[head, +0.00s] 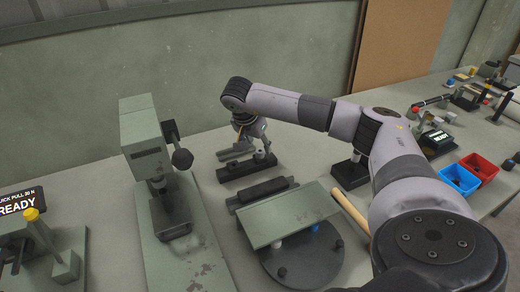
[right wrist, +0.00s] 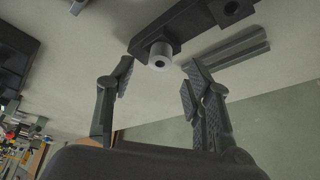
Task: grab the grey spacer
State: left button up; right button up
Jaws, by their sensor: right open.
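The grey spacer (right wrist: 160,56) is a short light-grey cylinder with a dark hole in its end. It sits on a dark block (right wrist: 172,28) in the right wrist view. The block also shows in the head view (head: 247,168), on the bench beyond the green plate. My right gripper (right wrist: 158,66) is open, with one finger to each side of the spacer in the right wrist view; no contact shows. In the head view my right gripper (head: 238,146) points down over the block and partly hides what is on it. My left gripper is not in view.
A green press (head: 145,135) stands left of my right gripper. A green plate on a round dark base (head: 300,262) lies nearer. A wooden handle (head: 350,208), red bin (head: 480,166) and blue bin (head: 459,180) are at right. Some bench left of the block is clear.

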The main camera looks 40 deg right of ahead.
aim_at(259, 152)
jog(key=x, duration=0.3)
jog(key=shift+f, duration=0.25)
jog(key=shift+r, duration=0.1)
jog(key=c, duration=0.8)
